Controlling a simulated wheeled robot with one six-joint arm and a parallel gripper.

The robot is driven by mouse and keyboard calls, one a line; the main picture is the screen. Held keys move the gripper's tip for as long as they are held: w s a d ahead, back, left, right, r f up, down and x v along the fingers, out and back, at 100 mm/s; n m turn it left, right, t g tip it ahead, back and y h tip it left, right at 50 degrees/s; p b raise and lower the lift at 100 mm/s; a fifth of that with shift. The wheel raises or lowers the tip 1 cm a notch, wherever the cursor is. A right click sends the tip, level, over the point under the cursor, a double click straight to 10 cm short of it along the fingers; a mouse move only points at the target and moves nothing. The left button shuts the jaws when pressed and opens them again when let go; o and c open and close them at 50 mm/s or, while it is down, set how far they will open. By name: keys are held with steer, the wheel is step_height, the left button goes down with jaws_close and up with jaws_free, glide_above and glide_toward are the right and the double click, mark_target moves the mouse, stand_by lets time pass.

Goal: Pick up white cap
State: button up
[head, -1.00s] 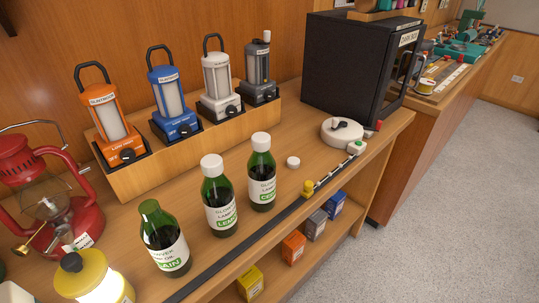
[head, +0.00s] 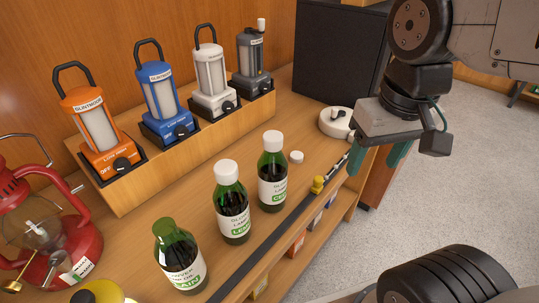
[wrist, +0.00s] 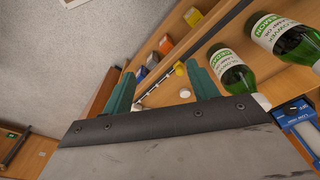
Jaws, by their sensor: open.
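The small round white cap (head: 296,157) lies loose on the wooden counter, just behind and right of the right-hand green bottle (head: 272,180). It also shows in the wrist view (wrist: 185,93), next to the right finger. My gripper (head: 360,169) is open with teal fingers, empty, to the right of the cap and near the counter's front edge. In the wrist view my gripper (wrist: 161,82) shows its two fingers spread apart. The middle bottle (head: 233,205) and right bottle wear white caps; the left bottle (head: 178,258) has a bare green top.
A black rail (head: 262,251) with a yellow knob (head: 318,183) runs along the counter's front edge. Several lanterns stand on a wooden riser (head: 120,199) behind. A white round device (head: 336,123) and black box (head: 335,55) stand at the back right. A red lantern (head: 80,229) is left.

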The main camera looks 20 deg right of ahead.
steer(key=w+a+f+m, duration=0.2)
steer(key=w+f+m, duration=0.1)
steer(key=w, duration=1.1)
steer(key=m+g, duration=0.1)
steer(key=m, duration=0.1)
glide_above(297, 155)
step_height(297, 155, down, 6)
steer(key=shift+w+a+f, duration=0.1)
steer(key=shift+f, duration=0.25)
step_height(297, 155, down, 7)
steer(key=shift+f, duration=0.15)
steer(key=c, duration=1.1)
